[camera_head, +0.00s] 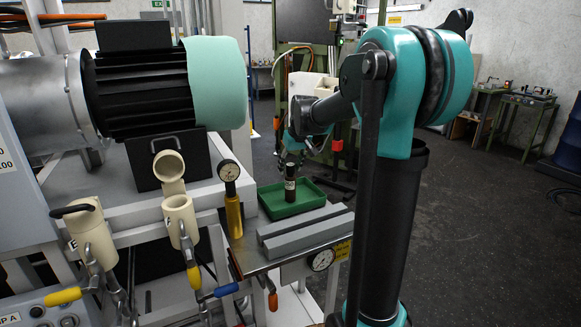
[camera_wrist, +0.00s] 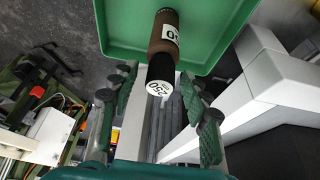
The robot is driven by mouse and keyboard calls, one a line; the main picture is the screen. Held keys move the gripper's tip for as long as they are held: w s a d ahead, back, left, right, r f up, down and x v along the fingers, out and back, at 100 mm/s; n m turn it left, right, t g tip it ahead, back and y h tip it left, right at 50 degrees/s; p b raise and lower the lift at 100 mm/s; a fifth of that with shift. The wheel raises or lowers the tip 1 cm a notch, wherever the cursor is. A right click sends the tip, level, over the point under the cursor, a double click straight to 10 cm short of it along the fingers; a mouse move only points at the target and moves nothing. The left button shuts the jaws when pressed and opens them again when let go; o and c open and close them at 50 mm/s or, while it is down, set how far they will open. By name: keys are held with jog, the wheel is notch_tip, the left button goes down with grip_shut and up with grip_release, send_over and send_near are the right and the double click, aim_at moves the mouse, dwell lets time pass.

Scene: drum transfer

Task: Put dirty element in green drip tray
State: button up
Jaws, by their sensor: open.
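A dark brown cylindrical element with a black end (camera_head: 290,190) and a white label stands upright in the green drip tray (camera_head: 312,204), by the tray's near left part. In the wrist view the element (camera_wrist: 166,35) shows over the green tray (camera_wrist: 120,30), its black end marked "250" pointing toward me. My gripper (camera_head: 291,156) is just above the element. In the wrist view my gripper (camera_wrist: 163,105) is open, its textured green finger pads on either side of the black end with gaps between. The element's base is partly hidden by its own body in the wrist view.
A grey grooved block (camera_head: 305,232) lies on the bench in front of the tray. A gauge on a yellow handle (camera_head: 231,190) stands left of it. Cream pipe fittings (camera_head: 180,215) and a large motor (camera_head: 145,85) are further left. The floor at right is open.

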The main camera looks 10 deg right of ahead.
jog(key=v, duration=1.2)
jog(key=shift+d+r, duration=0.1)
jog(key=shift+r, duration=0.05)
